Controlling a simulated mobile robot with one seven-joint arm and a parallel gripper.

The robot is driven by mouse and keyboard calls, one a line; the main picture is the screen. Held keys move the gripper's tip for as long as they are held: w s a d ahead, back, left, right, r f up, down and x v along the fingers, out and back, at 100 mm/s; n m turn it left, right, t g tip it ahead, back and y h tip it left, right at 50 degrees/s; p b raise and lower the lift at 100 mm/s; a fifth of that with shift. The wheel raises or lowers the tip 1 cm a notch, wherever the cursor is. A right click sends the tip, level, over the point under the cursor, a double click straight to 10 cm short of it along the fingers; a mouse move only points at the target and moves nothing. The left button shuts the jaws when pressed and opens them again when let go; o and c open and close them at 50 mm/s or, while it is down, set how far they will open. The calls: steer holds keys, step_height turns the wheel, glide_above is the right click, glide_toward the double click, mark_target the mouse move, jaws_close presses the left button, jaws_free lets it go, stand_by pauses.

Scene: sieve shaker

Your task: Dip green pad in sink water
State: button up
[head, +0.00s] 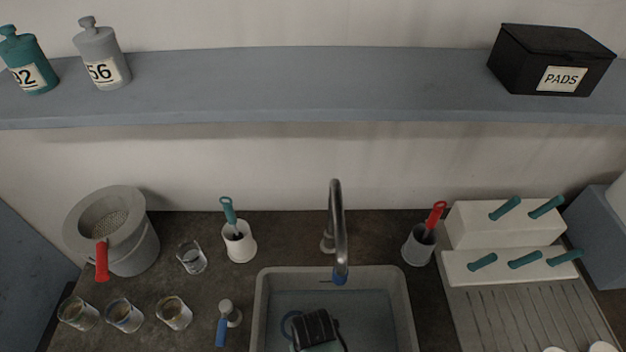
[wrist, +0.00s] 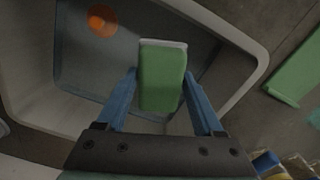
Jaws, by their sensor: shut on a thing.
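The green pad (wrist: 161,82), with a pale layer along its far edge, is held between the blue fingers of my gripper (wrist: 160,92). My gripper is shut on it, over the sink basin (wrist: 28,70) in the wrist view. In the head view my dark gripper (head: 316,328) is inside the outline of the sink (head: 262,305), at the bottom edge. The pad is mostly hidden there. A flat blue-grey surface (head: 375,315) fills the sink floor; I cannot tell the water level or whether the pad touches it.
The faucet (head: 336,225) stands behind the sink. An orange disc (wrist: 102,20) shows in the basin.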

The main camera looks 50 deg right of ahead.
step_height(320, 180, down, 16)
steer(key=b, duration=1.3)
steer(key=shift+f, duration=0.1)
step_height(320, 180, up, 20)
steer(key=p, duration=2)
steer(key=shift+p, duration=0.4)
